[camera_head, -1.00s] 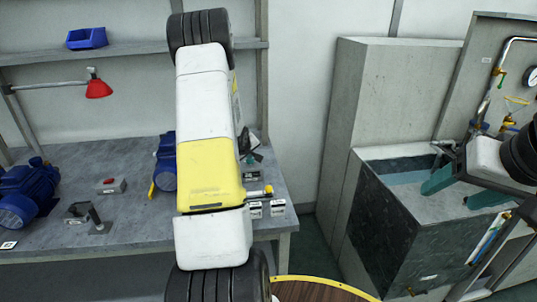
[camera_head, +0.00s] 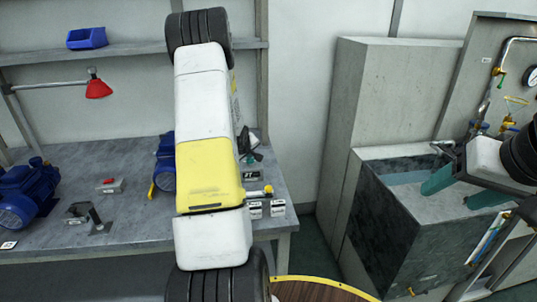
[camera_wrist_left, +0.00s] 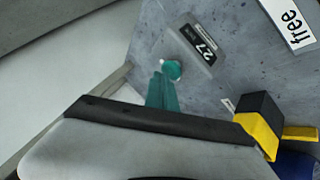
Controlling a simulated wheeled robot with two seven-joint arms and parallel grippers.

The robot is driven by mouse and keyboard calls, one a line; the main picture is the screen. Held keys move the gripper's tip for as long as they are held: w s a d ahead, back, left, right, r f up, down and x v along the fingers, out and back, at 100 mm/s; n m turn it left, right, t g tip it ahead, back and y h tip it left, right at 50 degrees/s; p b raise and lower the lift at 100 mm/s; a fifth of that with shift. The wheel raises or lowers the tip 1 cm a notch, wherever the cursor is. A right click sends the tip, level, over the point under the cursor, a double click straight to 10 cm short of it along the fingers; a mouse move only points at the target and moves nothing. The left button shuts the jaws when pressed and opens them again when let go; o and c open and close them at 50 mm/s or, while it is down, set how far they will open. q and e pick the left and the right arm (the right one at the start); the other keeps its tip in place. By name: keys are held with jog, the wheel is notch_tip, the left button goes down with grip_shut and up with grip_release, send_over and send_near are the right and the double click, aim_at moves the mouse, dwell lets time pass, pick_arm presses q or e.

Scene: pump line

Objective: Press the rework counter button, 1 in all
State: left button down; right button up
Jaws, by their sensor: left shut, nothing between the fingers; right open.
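A small grey counter box (camera_wrist_left: 190,48) with a dark display reading 27 lies on the bench in the left wrist view. A round green part (camera_wrist_left: 173,69), apparently its button, is at its near end. My left gripper (camera_wrist_left: 162,80) is shut and empty, its teal fingertips right at that part; I cannot tell whether they touch it. In the head view the counter (camera_head: 250,175) shows beside my left arm, which hides much of that gripper. The counter's name is not readable. My right gripper (camera_head: 462,188) is open and empty over the sink.
Two small labelled boxes (camera_head: 277,208) stand at the bench's front right. Blue pumps (camera_head: 25,194) and a grey box with a red button (camera_head: 109,185) are further left. A white "free" label (camera_wrist_left: 293,22) and a black-and-yellow part (camera_wrist_left: 258,120) lie near the counter.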

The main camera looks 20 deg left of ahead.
aim_at(250, 161)
pick_arm(q)
jog(key=shift+r, duration=0.6)
jog(key=shift+r, duration=2.5)
jog(key=s+d+r+m+g+h, duration=0.1)
jog(key=s+d+r+m, duration=0.4)
jog(key=s+d+r, duration=0.8)
jog(key=s+d+r+m+g+h, duration=0.1)
jog(key=s+d+r+m, duration=0.2)
jog(key=s+d, duration=0.4)
jog(key=s+d+r+m+h, duration=0.2)
jog(key=s+d, duration=0.5)
jog(key=s, duration=0.7)
jog(key=shift+s+d+r+m+g, duration=0.25)
jog(key=shift+r+m+g, duration=0.2)
jog(key=shift+m, duration=0.65)
